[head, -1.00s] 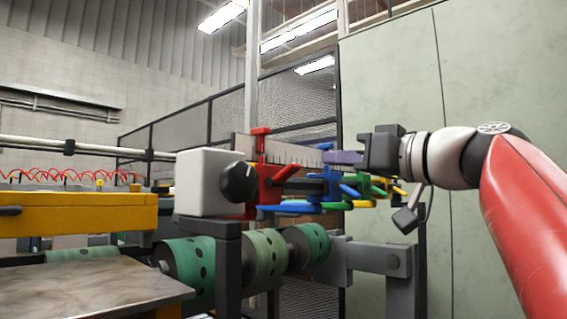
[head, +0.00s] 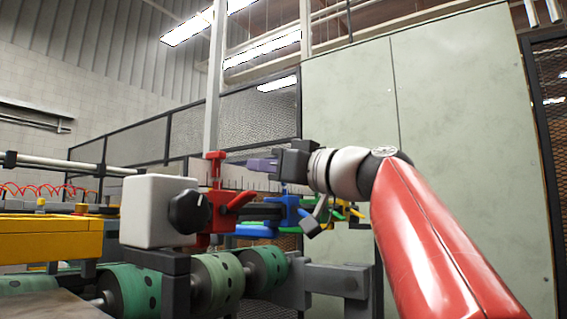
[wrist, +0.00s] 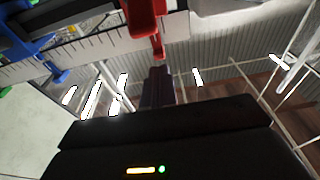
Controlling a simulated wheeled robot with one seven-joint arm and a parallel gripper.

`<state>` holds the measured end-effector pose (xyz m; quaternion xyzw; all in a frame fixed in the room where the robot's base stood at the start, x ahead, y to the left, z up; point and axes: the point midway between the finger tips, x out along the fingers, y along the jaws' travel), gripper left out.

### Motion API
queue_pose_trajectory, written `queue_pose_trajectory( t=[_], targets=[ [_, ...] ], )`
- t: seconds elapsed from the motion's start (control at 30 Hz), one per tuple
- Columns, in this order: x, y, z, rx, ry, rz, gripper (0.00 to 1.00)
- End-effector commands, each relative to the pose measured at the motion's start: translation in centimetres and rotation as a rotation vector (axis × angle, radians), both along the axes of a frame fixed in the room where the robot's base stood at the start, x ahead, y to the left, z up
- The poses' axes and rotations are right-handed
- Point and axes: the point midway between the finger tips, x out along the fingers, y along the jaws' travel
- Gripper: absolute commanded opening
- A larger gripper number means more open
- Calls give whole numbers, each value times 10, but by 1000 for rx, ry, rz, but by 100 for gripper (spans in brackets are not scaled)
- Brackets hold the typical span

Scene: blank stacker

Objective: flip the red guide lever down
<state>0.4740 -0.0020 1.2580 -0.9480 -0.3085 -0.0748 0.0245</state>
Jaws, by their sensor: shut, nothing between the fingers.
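The red guide (head: 212,212) sits on the ruled metal scale behind the white block. Its red lever (head: 240,199) sticks out to the right and slants upward. In the wrist view the red guide (wrist: 143,18) is at the top, with its narrow post end just beyond my fingertips. My gripper (head: 226,163) is shut and empty. Its purple fingers point left, above the scale and above the lever, close to the top of the red post. It also shows in the wrist view (wrist: 158,72). I cannot tell whether the fingertips touch the post.
A white block (head: 155,212) with a black knob (head: 189,212) stands left of the red guide. A blue guide (head: 285,212) and green and yellow ones are to the right, partly behind my wrist. Green rollers (head: 218,280) lie below. Open air is above the scale.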

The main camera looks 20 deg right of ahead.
Motion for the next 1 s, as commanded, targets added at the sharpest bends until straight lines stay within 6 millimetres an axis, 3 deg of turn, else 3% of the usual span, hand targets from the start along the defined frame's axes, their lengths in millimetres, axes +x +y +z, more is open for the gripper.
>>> queue_pose_trajectory(
  t=[0.17,0.2,0.43,1.0],
  targets=[
    [31,23,9,0,1,3,0],
    [24,18,-5,0,1,-2,0],
    [13,9,-26,1,1,-2,0],
    [11,8,-32,4,-7,-1,0]
  ],
)
